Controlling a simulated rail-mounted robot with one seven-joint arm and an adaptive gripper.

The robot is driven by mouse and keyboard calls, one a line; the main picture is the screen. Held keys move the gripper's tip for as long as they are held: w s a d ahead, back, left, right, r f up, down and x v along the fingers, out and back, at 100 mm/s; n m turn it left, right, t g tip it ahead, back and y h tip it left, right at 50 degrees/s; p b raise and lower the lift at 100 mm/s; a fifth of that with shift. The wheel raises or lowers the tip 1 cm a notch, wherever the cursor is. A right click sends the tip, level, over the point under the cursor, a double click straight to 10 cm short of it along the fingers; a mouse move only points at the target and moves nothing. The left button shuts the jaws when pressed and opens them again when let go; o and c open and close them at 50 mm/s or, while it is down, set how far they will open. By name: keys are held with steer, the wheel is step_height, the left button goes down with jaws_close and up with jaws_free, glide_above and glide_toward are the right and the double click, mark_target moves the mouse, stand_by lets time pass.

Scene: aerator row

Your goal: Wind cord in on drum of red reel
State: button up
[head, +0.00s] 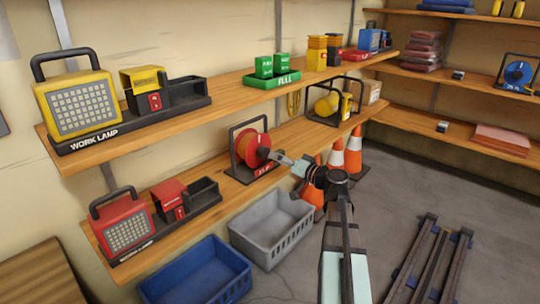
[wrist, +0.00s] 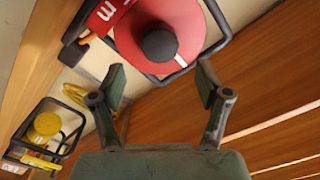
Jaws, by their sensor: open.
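The red reel (head: 243,147) stands upright in a black frame on the lower shelf, in the middle of the head view. Its drum face is red with a dark round hub or knob at the centre. The wrist view shows the reel (wrist: 126,36) close up at the top, its dark knob (wrist: 160,43) facing me. My gripper (head: 274,156) is in front of the reel's face. In the wrist view my gripper (wrist: 163,72) is open and empty, its fingers spread below the knob, apparently not touching it. The loose cord cannot be made out clearly.
A yellow reel (head: 327,105) in a black frame stands farther along the lower shelf (head: 290,143). A red work lamp (head: 124,228) is at its left end. The upper shelf (head: 222,90) overhangs. Orange cones (head: 353,150), a grey crate (head: 272,238) and a blue crate (head: 195,283) stand on the floor.

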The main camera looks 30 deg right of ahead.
steer(key=shift+v, duration=2.3)
